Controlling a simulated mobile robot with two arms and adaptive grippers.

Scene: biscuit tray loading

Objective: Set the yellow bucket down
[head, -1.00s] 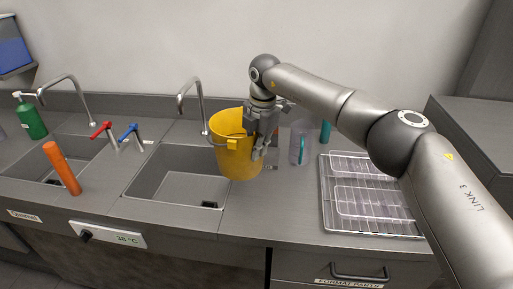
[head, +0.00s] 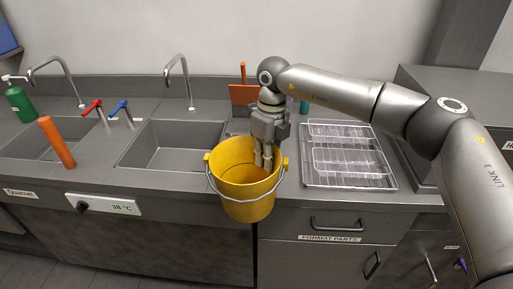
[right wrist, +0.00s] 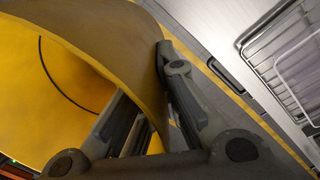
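The yellow bucket (head: 240,195) hangs upright at the counter's front edge, to the right of the right-hand sink, its lower part in front of the drawer fronts. Its wire handle hangs down across its front. My right gripper (head: 264,160) reaches down over the far rim and is shut on the bucket wall. In the right wrist view, my gripper's fingers (right wrist: 150,105) lie on either side of the bucket's wall (right wrist: 95,35). The bucket's underside is hidden, and I see no surface directly under it. My left gripper is not in view.
A wire rack tray (head: 345,184) lies on the counter to the right. A sink basin (head: 172,148) is to the left, with an orange cylinder (head: 57,142) beyond it. An orange flat tool (head: 243,94) stands behind the gripper.

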